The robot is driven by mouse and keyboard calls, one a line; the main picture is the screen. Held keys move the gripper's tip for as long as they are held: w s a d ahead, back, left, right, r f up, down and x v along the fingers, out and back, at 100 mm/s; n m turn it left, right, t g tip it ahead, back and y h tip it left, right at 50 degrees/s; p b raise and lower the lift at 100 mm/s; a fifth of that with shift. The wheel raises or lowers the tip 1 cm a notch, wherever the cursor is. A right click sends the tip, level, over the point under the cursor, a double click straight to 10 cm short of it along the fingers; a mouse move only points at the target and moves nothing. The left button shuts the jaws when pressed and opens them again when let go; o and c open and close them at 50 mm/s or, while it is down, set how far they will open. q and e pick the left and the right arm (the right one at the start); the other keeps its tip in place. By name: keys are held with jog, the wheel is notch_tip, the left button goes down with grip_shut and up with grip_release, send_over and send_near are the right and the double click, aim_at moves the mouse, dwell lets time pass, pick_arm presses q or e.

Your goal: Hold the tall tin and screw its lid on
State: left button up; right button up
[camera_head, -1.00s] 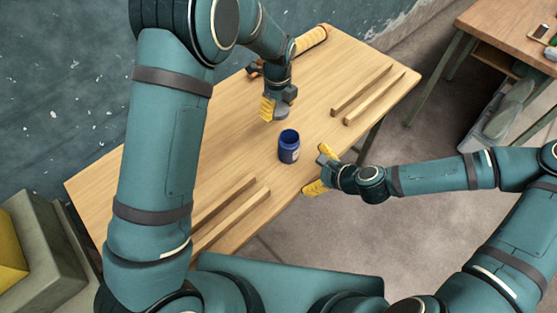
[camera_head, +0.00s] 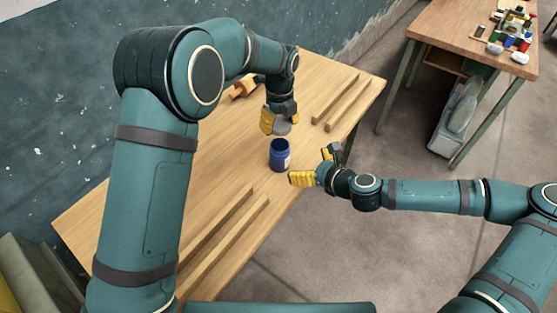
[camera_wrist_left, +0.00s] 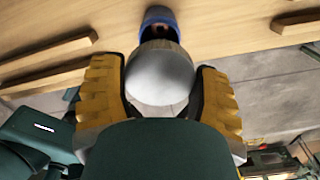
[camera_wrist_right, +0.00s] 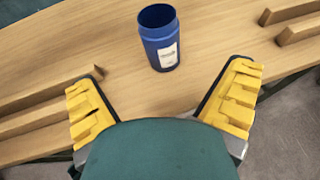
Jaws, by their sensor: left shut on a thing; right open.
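The blue tall tin (camera_head: 279,157) stands upright and open-topped on the wooden table, with a pale label on its side. It also shows in the right wrist view (camera_wrist_right: 158,42) and partly in the left wrist view (camera_wrist_left: 158,16). My left gripper (camera_head: 278,122) is shut on the grey round lid (camera_wrist_left: 160,74), holding it above the tin, apart from its rim. The lid (camera_head: 282,130) is partly hidden by the fingers in the head view. My right gripper (camera_head: 314,166) is open and empty at the table's near edge, its yellow fingers pointing toward the tin without touching it.
Wooden rails lie in pairs on the table (camera_head: 150,185), one pair near left (camera_head: 225,230) and one far right (camera_head: 342,102). An orange object (camera_head: 243,88) lies behind my left arm. A second table (camera_head: 450,22) with small items stands at the upper right.

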aim_at(287, 155)
jog(key=x, duration=1.2)
jog(key=shift+d, duration=0.1)
jog(key=c, duration=1.4)
